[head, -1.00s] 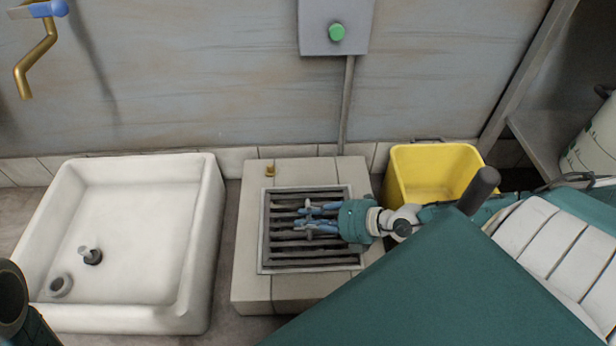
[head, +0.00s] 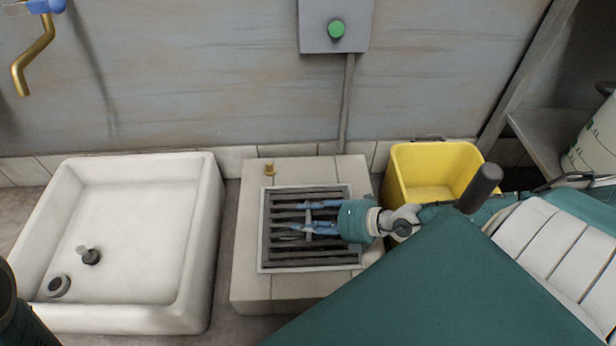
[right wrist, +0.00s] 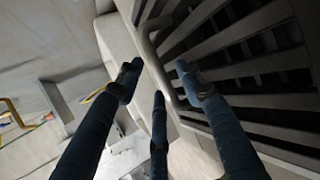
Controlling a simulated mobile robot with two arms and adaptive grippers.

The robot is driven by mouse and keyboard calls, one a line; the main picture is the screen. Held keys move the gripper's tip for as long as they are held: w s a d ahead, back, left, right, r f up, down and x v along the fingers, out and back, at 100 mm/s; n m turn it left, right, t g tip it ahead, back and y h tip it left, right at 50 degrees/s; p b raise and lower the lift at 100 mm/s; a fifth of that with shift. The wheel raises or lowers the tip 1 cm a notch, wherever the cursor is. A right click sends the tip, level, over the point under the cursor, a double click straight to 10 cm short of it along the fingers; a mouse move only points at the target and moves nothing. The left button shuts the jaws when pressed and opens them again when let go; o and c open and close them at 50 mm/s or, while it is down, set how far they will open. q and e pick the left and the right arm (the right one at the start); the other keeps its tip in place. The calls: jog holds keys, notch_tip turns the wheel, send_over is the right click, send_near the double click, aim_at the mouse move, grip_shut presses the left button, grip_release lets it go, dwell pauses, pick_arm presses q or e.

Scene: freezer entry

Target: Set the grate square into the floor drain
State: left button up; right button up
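The grate (head: 300,263) is a dark slatted square lying within the pale rim of the floor drain (head: 264,245), in the tiled block. Its bars look about parallel to the rim; I cannot tell whether it lies fully flush. My right gripper (head: 312,217) reaches in from the right, low over the grate's middle. In the right wrist view its blue fingers (right wrist: 158,85) are spread, with the grate's grey handle (right wrist: 150,52) between and beyond them; they do not look closed on it. The slats (right wrist: 245,70) fill the upper right there. My left gripper is not in view.
A white basin (head: 205,235) stands left of the tiled block (head: 250,285). A yellow bucket (head: 432,165) stands close behind my right arm. A small brass piece (head: 269,168) sits on the block's back edge. A wall box with a green button (head: 336,29) is above.

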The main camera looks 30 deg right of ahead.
jog(key=shift+s+d, duration=0.2)
jog(key=shift+s, duration=0.2)
jog(key=v, duration=1.1)
jog(key=shift+r, duration=0.25)
jog(key=shift+w, duration=0.1)
